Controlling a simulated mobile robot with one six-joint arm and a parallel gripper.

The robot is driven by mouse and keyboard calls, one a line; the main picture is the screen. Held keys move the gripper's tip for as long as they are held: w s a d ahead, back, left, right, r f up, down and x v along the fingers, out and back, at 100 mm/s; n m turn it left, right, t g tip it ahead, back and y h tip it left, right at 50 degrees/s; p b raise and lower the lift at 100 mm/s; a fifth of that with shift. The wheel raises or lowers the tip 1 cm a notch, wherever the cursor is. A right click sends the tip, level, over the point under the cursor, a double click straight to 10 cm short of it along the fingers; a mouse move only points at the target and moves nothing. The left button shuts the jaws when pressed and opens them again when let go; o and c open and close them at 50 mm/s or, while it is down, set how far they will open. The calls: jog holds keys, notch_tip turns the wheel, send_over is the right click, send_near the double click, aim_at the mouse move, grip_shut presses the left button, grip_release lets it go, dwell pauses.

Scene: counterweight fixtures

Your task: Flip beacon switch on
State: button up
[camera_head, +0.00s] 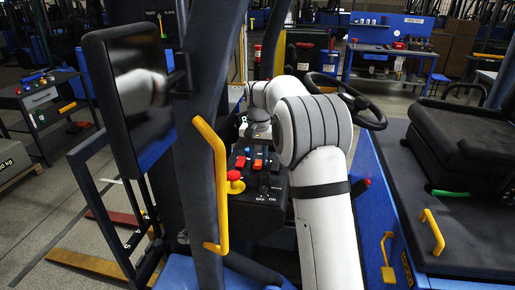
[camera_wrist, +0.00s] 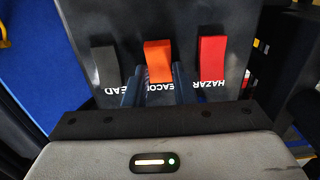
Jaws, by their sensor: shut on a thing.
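In the wrist view, the orange beacon switch (camera_wrist: 158,62) stands on a dark panel, above a partly covered, upside-down label. My gripper (camera_wrist: 158,90) has its two narrow dark fingers on either side of the lower part of this switch and is shut on it. A grey switch (camera_wrist: 105,66) marked "…EAD" is on the left, and a red switch (camera_wrist: 212,58) marked "HAZAR…" is on the right. In the head view, the control panel (camera_head: 262,188) is beside my white arm; the fingertips cannot be made out there.
A red knob (camera_head: 235,176) is on the panel's left side. A yellow grab handle (camera_head: 216,185) on a dark post stands in front of it. A monitor (camera_head: 135,90) is on the left. A black steering wheel (camera_head: 350,100) lies behind my arm, and a dark seat (camera_head: 465,140) is on the right.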

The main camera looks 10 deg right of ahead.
aim_at(259, 162)
jog(key=shift+r, duration=0.1)
jog(key=o, duration=1)
notch_tip(259, 162, up, 8)
jog(key=shift+w+f+b, duration=0.1)
jog(key=shift+f+b, duration=0.05)
jog(key=shift+b, duration=0.35)
